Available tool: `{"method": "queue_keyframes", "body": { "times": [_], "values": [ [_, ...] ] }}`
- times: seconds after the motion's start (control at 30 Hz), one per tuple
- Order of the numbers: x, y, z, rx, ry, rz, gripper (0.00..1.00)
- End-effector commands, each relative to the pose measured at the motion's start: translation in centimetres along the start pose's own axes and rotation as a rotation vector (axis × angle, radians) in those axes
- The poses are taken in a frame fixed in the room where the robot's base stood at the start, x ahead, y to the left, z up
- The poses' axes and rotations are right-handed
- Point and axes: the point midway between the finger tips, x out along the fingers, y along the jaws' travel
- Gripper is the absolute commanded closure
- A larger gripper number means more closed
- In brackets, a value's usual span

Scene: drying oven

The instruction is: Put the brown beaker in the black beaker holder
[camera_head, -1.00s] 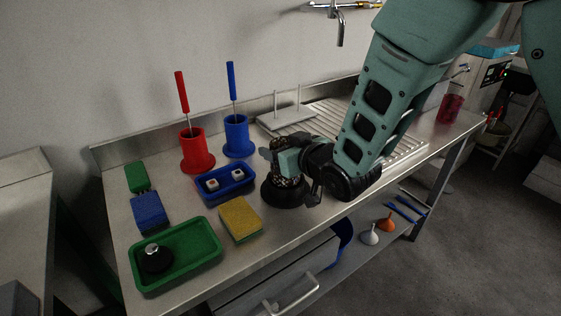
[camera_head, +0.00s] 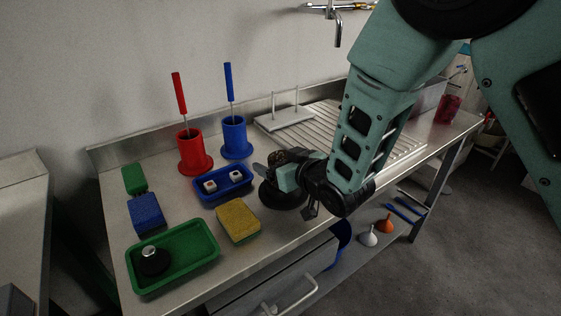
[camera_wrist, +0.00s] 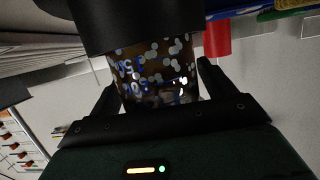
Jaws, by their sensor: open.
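The brown beaker (camera_wrist: 155,72), speckled with pale spots and blue markings, stands between my fingers in the wrist view, which shows it upside down. Its lower end meets the black beaker holder (camera_wrist: 125,22), and it appears to sit in it. In the head view the black beaker holder (camera_head: 272,196) rests on the steel bench, and my gripper hides most of the beaker. My gripper (camera_head: 283,180) is just above the holder, its fingers open on either side of the beaker. Whether a finger still touches the glass cannot be told.
A blue tray (camera_head: 238,190) with two white-topped pieces and a yellow sponge (camera_head: 238,221) lie just left of the holder. Behind stand a red holder (camera_head: 193,155) and a blue holder (camera_head: 236,138) with brushes. A green tray (camera_head: 195,262) is at front left.

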Motion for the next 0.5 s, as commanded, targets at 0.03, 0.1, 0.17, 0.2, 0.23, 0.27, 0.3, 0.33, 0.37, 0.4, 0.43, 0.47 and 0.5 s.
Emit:
{"method": "queue_keyframes", "body": {
  "times": [0.03, 0.1, 0.17, 0.2, 0.23, 0.27, 0.3, 0.33, 0.37, 0.4, 0.43, 0.47, 0.5],
  "values": [
    [0.0, 0.0, -0.1, 0.000, 0.000, 0.000, 0.18],
    [-0.1, 0.0, -0.4, -0.001, 0.000, 0.000, 0.18],
    [-0.6, 0.0, -0.3, 0.001, 0.000, 0.000, 0.18],
    [-1.1, 0.0, -0.3, 0.001, 0.000, 0.000, 0.18],
    [-1.6, 0.0, -0.3, 0.001, 0.000, 0.001, 0.18],
    [-2.2, 0.0, -0.3, 0.001, 0.001, 0.001, 0.18],
    [-3.0, 0.1, -0.3, 0.001, 0.000, 0.001, 0.18],
    [-3.6, 0.1, -0.2, 0.001, 0.000, 0.002, 0.18],
    [-4.3, 0.1, -0.3, 0.001, 0.001, 0.002, 0.18],
    [-5.1, 0.1, -0.3, 0.002, 0.001, 0.001, 0.18],
    [-5.7, 0.1, -0.3, 0.002, 0.000, 0.001, 0.18],
    [-6.3, 0.1, -0.2, 0.002, 0.000, 0.001, 0.18],
    [-7.0, 0.0, -0.3, 0.001, 0.001, 0.000, 0.18]
  ]
}}
